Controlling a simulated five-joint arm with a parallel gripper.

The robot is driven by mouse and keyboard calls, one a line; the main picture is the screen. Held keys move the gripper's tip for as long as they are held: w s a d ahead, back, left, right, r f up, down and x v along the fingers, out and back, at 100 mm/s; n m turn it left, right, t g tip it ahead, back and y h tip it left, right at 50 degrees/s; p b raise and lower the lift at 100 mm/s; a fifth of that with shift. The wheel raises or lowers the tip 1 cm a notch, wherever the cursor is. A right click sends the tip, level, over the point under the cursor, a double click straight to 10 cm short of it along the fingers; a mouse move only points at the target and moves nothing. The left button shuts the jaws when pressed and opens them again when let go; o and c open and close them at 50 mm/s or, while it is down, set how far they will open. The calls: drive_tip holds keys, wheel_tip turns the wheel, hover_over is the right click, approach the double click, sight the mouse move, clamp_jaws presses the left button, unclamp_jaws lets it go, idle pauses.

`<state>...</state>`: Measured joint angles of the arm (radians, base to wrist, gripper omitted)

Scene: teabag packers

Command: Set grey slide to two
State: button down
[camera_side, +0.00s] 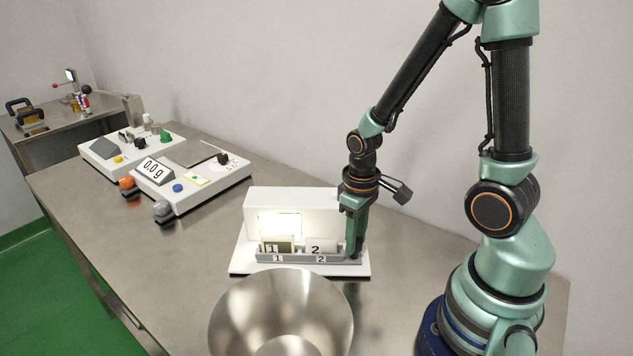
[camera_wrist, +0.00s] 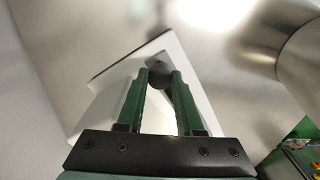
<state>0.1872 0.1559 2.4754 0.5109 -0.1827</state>
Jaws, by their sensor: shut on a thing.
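The white box with a lit window (camera_side: 280,223) stands on the table. A grey slide bar (camera_side: 298,259) runs along its front, with labels 1 and 2 on its face. Behind the bar, a panel marked 1 (camera_side: 271,247) stands before the lit window and a panel marked 2 (camera_side: 317,246) stands to its right. My gripper (camera_side: 354,251) points down at the bar's right end. In the wrist view, its green fingers are shut on a dark grey round knob (camera_wrist: 159,76), which they largely hide in the side view. The knob's join to the slide is hidden.
A large metal bowl (camera_side: 281,310) stands close in front of the box. A scale reading 0.0 g (camera_side: 190,178) and another control unit (camera_side: 128,146) stand at the back left. Table between scale and box is clear. A wall is behind.

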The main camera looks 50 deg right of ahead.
sight(309, 237)
drive_tip(key=shift+w, duration=0.1)
idle(0.7)
drive_tip(key=w+a, duration=0.3)
drive_tip(key=w, duration=0.2)
drive_tip(key=w+a, duration=0.2)
drive_tip(key=shift+w+a, duration=0.3)
drive_tip(key=shift+w, duration=0.1)
drive_tip(key=c, duration=0.5)
unclamp_jaws()
drive_tip(key=shift+c, duration=0.2)
drive_tip(key=shift+s, duration=0.1)
wheel_tip(309, 237, up, 12)
drive_tip(key=shift+r, duration=0.15)
drive_tip(key=s+r+t, duration=0.5)
drive_tip(key=s+r, duration=0.1)
drive_tip(key=r, duration=0.1)
drive_tip(key=shift+d+r+t, duration=0.25)
drive_tip(key=shift+r+t, duration=0.05)
drive_tip(key=shift+r, duration=0.1)
